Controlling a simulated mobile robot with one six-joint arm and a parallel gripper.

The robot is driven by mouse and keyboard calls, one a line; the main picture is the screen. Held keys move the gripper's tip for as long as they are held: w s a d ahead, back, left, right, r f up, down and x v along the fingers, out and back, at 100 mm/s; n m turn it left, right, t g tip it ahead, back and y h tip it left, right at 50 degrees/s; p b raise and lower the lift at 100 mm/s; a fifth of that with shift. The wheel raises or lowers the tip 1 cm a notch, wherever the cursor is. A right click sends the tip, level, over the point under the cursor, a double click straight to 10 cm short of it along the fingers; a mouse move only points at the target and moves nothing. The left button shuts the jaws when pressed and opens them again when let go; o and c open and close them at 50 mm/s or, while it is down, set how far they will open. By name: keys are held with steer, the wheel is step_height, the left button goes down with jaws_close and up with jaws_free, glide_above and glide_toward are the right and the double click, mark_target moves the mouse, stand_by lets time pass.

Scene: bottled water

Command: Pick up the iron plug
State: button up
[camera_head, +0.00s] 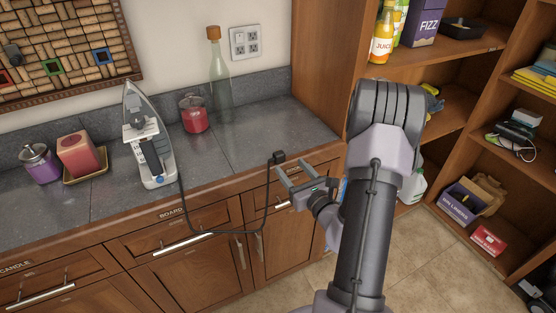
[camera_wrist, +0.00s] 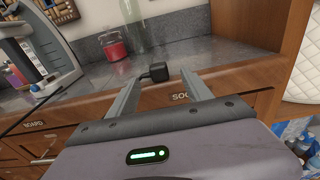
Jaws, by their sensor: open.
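The iron plug (camera_head: 278,157) is a small black block at the counter's front edge, on the end of a black cord that loops down in front of the drawers. It also shows in the wrist view (camera_wrist: 158,72), beyond my fingertips and roughly centred between them. My gripper (camera_head: 281,176) is open and empty, close to the plug on its near side. In the wrist view my two fingers (camera_wrist: 160,82) point towards the counter edge. The iron (camera_head: 148,145) stands upright on its heel on the counter, with the cord running from it.
A red candle jar (camera_head: 194,113) and a clear corked bottle (camera_head: 220,80) stand behind. A wall outlet (camera_head: 245,42) is above the counter. A pink candle (camera_head: 80,153) and a purple jar (camera_head: 39,163) are at left. Shelves (camera_head: 460,110) stand at right. The counter's right part is clear.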

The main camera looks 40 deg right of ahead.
mark_target(281, 156)
steer(key=b+x, duration=0.1)
steer(key=x, duration=0.5)
steer(key=shift+a+r, duration=0.2)
jaws_close()
steer(key=shift+r, duration=0.15)
